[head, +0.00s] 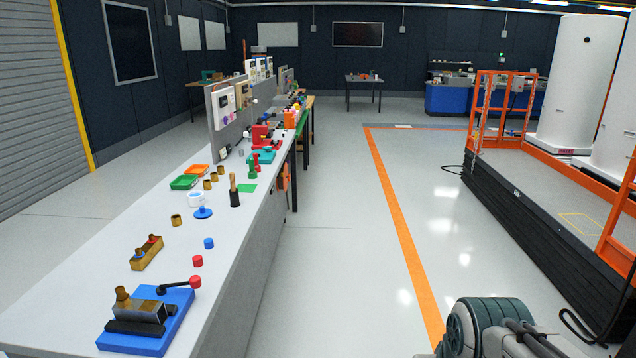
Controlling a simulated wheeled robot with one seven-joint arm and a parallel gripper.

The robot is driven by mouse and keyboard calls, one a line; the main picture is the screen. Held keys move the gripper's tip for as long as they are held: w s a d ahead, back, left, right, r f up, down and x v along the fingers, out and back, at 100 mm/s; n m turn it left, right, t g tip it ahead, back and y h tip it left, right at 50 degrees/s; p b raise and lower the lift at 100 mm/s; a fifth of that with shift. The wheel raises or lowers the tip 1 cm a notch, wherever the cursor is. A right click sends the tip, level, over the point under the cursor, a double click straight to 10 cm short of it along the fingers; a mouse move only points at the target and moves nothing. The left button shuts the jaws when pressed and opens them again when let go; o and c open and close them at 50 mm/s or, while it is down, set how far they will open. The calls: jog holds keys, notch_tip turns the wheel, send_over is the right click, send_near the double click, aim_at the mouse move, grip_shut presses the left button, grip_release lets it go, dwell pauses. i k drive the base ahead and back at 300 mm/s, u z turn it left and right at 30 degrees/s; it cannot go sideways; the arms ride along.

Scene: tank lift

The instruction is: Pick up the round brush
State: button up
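What looks like the round brush (235,197) stands upright on the long grey workbench (110,255), left of the picture's middle. It has a dark, cylindrical lower part and a thin wooden handle pointing up. Part of my arm shows at the bottom right, apart from the bench and over the floor side. My gripper is not in view, so its state does not show.
Near the brush are a blue round piece (203,213), brass cylinders (176,220), and green (184,182) and orange trays. A blue clamp fixture (160,330) sits at the near end. Open floor (330,260) lies right of the bench. A dark platform with orange rails (490,115) stands right.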

aim_at(232, 180)
jog(key=i, duration=2.9)
jog(key=u, duration=1.4)
jog(key=i, duration=1)
